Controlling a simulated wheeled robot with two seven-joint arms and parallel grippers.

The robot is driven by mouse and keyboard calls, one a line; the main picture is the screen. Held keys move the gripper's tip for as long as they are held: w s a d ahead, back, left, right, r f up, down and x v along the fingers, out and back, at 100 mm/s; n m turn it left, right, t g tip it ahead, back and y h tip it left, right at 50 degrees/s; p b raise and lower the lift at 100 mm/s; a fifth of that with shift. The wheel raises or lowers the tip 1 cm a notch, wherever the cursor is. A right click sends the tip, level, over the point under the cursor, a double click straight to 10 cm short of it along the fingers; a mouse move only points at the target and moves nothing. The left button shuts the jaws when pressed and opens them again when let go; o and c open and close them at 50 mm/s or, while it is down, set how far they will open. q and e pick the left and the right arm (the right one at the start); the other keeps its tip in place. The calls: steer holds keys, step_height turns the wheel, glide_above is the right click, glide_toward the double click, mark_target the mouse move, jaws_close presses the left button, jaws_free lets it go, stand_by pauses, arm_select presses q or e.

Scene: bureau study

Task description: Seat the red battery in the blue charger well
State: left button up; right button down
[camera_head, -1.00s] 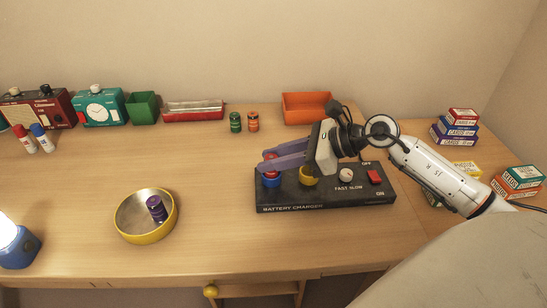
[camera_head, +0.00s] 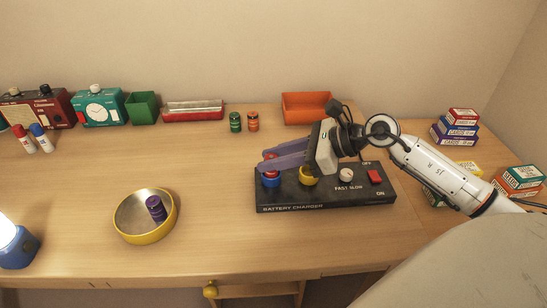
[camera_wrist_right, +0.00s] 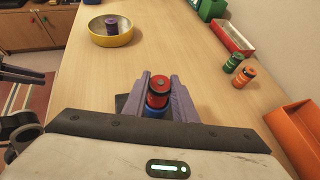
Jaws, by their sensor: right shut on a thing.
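The red battery (camera_wrist_right: 157,92) is upright between the fingers of my right gripper (camera_wrist_right: 158,90), which is shut on it. In the head view the red battery (camera_head: 270,158) shows partly behind the purple fingers of my right gripper (camera_head: 276,163). The blue charger well (camera_head: 271,181) is directly below the battery, at the left end of the black battery charger (camera_head: 330,202). The well's blue rim (camera_wrist_right: 154,112) also shows below the battery in the wrist view. How deep the battery sits in the well is hidden by the fingers.
A yellow well (camera_head: 308,178), a knob (camera_head: 346,175) and a red switch (camera_head: 375,177) are also on the charger. A yellow bowl (camera_head: 124,229) holds a purple battery (camera_head: 156,208). Green (camera_head: 235,122) and orange (camera_head: 253,121) batteries stand behind. The desk between bowl and charger is clear.

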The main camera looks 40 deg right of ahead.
steer(key=shift+f+b, duration=0.55)
steer(key=shift+f, duration=0.1)
steer(key=c, duration=1.7)
jaws_free()
steer(key=shift+p+v, duration=1.05)
steer(key=shift+v, duration=1.9)
steer(key=p+v, duration=0.2)
steer(key=v, duration=0.3)
steer(key=shift+s, duration=0.1)
